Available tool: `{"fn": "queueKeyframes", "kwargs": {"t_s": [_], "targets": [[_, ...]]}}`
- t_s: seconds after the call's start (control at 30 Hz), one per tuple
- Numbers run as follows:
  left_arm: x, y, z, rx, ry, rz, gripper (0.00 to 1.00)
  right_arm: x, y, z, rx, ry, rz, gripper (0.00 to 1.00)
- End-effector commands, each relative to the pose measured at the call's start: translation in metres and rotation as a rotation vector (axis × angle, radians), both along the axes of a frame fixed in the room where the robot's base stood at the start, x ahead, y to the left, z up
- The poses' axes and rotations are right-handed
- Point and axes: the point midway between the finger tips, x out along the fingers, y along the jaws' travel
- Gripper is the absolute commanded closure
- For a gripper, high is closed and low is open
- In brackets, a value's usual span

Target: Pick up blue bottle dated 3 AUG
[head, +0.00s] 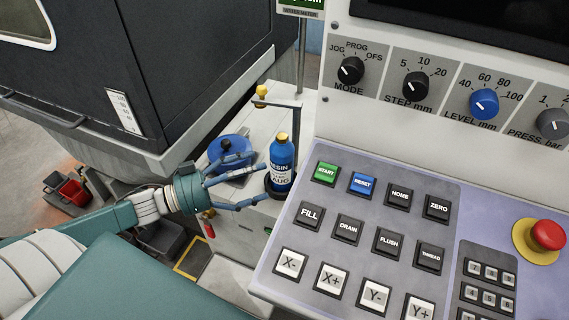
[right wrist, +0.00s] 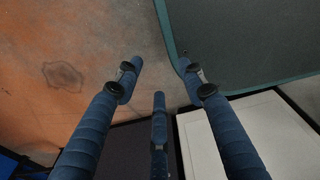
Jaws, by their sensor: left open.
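A blue bottle (head: 281,172) with a yellow cap stands upright in a dark ring holder (head: 273,191) beside the control panel in the head view. Its white label reads RESIN and AUG; the day number is too small to read surely. My left gripper (head: 262,178) is open, its blue fingers spread just left of the bottle and pointing at it. I cannot tell whether a fingertip touches it. My right gripper (right wrist: 160,75) shows in the right wrist view with its fingers apart and nothing between them.
A blue round lid-like part (head: 229,148) lies on the white cabinet behind my left fingers. A thin metal post (head: 298,120) stands behind the bottle. The control panel (head: 345,180), with keys and a red emergency button (head: 547,235), borders the bottle on the right.

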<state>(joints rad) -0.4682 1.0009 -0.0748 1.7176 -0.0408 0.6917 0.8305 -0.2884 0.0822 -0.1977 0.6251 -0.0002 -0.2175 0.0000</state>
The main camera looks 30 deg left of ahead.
Motion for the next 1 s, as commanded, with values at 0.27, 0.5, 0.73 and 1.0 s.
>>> {"fn": "queueKeyframes", "kwargs": {"t_s": [0.27, 0.5, 0.73, 1.0], "targets": [[0.018, -0.014, 0.002, 0.0, -0.001, 0.001, 0.11, -0.046, 0.014, -0.002, 0.013, 0.063, 0.006, 0.6], [0.044, -0.029, 0.01, 0.0, -0.006, 0.001, 0.11, 0.001, -0.009, 0.008, -0.01, -0.003, 0.0, 0.6], [0.058, -0.042, 0.007, 0.001, -0.001, 0.002, 0.11, 0.0, -0.007, 0.009, -0.008, -0.001, -0.002, 0.6], [0.058, -0.043, 0.006, 0.001, 0.0, 0.002, 0.19, -0.022, 0.008, 0.007, 0.008, 0.031, 0.0, 0.6]]}}
